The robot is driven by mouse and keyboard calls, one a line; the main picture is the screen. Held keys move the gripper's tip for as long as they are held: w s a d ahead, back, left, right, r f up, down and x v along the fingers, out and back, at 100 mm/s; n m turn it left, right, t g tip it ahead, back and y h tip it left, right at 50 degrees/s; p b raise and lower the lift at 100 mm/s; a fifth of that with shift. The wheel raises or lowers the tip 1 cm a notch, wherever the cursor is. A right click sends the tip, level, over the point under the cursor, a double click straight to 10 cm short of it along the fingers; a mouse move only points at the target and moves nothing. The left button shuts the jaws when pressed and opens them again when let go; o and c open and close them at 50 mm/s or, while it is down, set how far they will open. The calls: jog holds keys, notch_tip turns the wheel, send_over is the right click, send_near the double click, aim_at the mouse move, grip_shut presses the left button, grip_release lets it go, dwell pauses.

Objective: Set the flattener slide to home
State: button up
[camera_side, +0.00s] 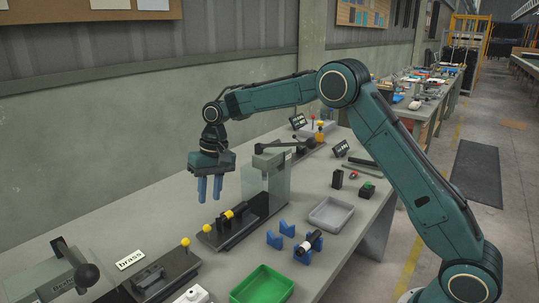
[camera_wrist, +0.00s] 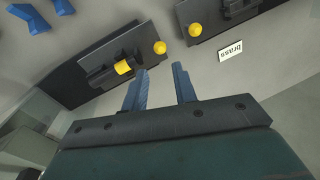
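My gripper (camera_side: 209,192) hangs fingers-down above the bench, its two blue fingers apart with nothing between them; it also shows in the wrist view (camera_wrist: 161,72). Near it is a dark fixture (camera_side: 232,230) with a black cylinder, a yellow band (camera_side: 229,214) and a yellow ball knob (camera_side: 206,228). The wrist view shows the same yellow band (camera_wrist: 123,68) and knob (camera_wrist: 159,47). A second dark fixture (camera_side: 165,272) has its own yellow knob (camera_side: 185,242), also in the wrist view (camera_wrist: 195,30). Which part is the flattener slide, I cannot tell. The fingers touch neither fixture.
A "brass" sign (camera_side: 130,259) lies by the second fixture. A clear-walled machine (camera_side: 266,185) stands behind the first. A grey tray (camera_side: 331,214) and green tray (camera_side: 263,285) sit toward the bench front.

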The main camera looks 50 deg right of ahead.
aim_at(207, 228)
jog(key=f, duration=0.3)
jog(key=a+f, duration=0.1)
jog(key=f, duration=0.3)
jog(key=a+f, duration=0.1)
jog(key=f, duration=0.3)
jog(key=shift+w+a, duration=0.1)
jog(key=shift+w, duration=0.1)
grip_shut()
